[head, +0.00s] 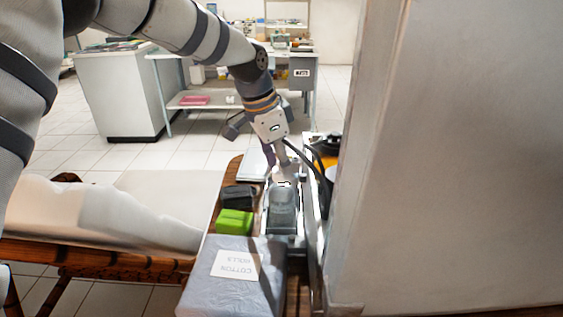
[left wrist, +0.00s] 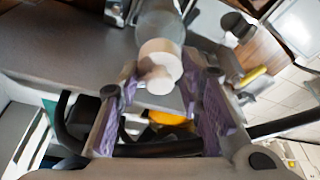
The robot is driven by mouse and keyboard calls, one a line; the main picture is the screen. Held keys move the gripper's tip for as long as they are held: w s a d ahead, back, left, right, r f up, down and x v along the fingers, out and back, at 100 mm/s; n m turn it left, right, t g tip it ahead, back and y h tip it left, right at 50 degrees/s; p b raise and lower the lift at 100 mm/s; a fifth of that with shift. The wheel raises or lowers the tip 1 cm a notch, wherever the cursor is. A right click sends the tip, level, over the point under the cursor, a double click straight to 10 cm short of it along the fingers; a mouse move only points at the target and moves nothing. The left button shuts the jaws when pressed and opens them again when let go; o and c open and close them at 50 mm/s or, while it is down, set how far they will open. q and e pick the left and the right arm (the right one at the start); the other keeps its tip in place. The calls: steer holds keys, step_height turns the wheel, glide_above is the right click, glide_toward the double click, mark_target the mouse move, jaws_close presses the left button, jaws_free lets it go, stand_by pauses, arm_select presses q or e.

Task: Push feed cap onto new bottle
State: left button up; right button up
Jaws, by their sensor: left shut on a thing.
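My right gripper is not in view.
A grey-wrapped cotton rolls box (head: 212,287), a green block (head: 234,222) and a dark box (head: 239,196) lie left of the bottle. A wall (head: 460,150) closes off the right side. A padded couch (head: 120,210) is at left.

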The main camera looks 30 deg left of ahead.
arm_select(q)
steer(key=shift+f, duration=0.15)
steer(key=o, duration=1)
steer(key=v, duration=1.2)
